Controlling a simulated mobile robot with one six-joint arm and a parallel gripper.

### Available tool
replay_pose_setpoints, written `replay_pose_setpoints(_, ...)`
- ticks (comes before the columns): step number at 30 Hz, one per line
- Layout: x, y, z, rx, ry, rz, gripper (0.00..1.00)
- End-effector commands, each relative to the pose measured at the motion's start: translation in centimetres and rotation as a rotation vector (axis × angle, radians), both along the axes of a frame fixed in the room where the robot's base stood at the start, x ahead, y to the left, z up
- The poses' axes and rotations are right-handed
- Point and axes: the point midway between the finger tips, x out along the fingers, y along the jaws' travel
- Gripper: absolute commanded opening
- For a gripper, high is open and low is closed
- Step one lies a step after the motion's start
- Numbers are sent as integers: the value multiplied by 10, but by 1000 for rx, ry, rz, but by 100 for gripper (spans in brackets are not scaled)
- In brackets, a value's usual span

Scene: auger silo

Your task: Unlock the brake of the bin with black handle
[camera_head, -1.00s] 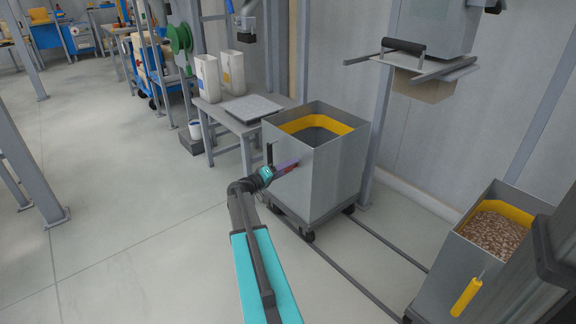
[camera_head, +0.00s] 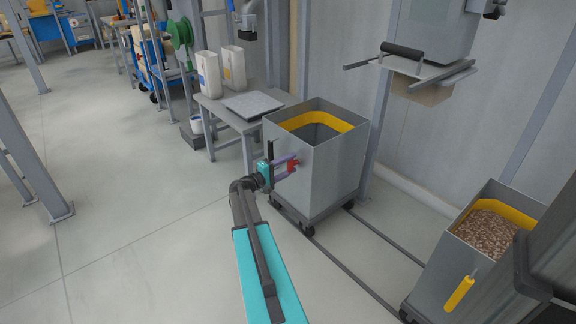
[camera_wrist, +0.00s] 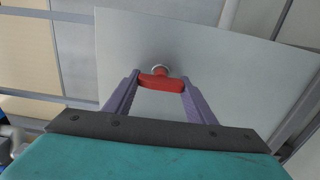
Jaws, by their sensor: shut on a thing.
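The bin with the black handle (camera_head: 335,170) is a grey open-topped bin with a yellow inner band, in the middle of the head view. Its black handle (camera_head: 270,152) is upright on the left face. A red brake knob (camera_head: 293,166) sticks out of the front face. My gripper (camera_head: 292,166) has purple fingers, shut on the two ends of the crossbar. The fingers (camera_wrist: 160,80) partly hide those ends.
A second bin (camera_head: 430,255) with a yellow handle and brown granules stands at the lower right. Floor rails (camera_head: 345,265) run between the bins. A grey table (camera_head: 245,125) with white containers is behind left.

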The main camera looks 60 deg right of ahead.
Motion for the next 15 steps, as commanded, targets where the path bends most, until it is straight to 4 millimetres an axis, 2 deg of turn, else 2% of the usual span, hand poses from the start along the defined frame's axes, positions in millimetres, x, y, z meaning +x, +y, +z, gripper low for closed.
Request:
replay_pose_setpoints(8,4,-1,2,-2,3,10,28)
replay_pose_setpoints(9,4,-1,2,-2,3,9,57)
replay_pose_setpoints(11,3,-1,1,-2,3,8,67)
replay_pose_setpoints(15,2,-1,1,-2,2,5,69)
